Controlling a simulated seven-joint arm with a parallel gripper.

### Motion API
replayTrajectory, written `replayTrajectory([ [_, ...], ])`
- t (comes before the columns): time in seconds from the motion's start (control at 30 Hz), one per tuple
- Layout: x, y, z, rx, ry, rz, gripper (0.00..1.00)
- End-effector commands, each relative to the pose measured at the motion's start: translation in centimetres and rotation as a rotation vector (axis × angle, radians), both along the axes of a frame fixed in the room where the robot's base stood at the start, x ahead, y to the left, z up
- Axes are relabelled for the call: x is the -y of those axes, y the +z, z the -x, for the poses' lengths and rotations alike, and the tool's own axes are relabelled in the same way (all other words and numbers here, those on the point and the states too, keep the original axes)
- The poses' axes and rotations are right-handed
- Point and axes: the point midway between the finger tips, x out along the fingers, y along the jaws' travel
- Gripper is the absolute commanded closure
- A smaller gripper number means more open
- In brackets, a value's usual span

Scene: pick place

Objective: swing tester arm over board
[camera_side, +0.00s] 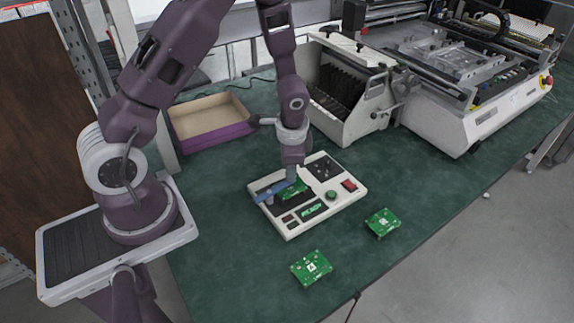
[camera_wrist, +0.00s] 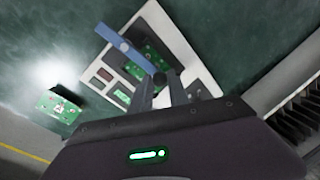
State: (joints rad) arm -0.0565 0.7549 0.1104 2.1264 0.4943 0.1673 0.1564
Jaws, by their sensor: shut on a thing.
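The white tester (camera_side: 345,199) lies on the green work surface, and its pale casing also shows in the wrist view (camera_wrist: 150,15). A green board (camera_side: 293,190) sits in it, partly hidden by the blue tester arm (camera_side: 268,191). In the wrist view, the arm (camera_wrist: 124,46) runs diagonally, with parts of the board (camera_wrist: 134,71) showing on both sides of it. My gripper (camera_side: 291,175) is shut on the tester arm's free end, at a dark knob. In the wrist view, my gripper's fingers (camera_wrist: 161,88) close around that end; the exact contact is partly hidden.
Two loose green boards lie in front of the tester, one nearer (camera_side: 311,267) and one to the right (camera_side: 382,222). An empty purple-sided tray (camera_side: 212,140) stands behind at left. A white slotted rack (camera_side: 350,95) and a large machine (camera_side: 465,120) stand behind at right.

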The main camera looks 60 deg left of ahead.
Motion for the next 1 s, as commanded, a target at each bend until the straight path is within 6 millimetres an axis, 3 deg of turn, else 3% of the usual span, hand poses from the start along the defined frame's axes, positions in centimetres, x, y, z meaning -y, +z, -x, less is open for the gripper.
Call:
replayTrajectory([
  [0.77, 0.69, 0.05, -0.09, 0.003, -0.099, 0.001, 1.0],
  [0.8, 0.69, 0.05, -0.09, 0.003, -0.099, 0.001, 0.77],
  [0.9, 0.67, 0.04, -0.06, 0.003, -0.098, 0.001, 0.57],
  [1.0, 0.66, 0.03, -0.04, 0.002, -0.098, 0.001, 0.57],
])
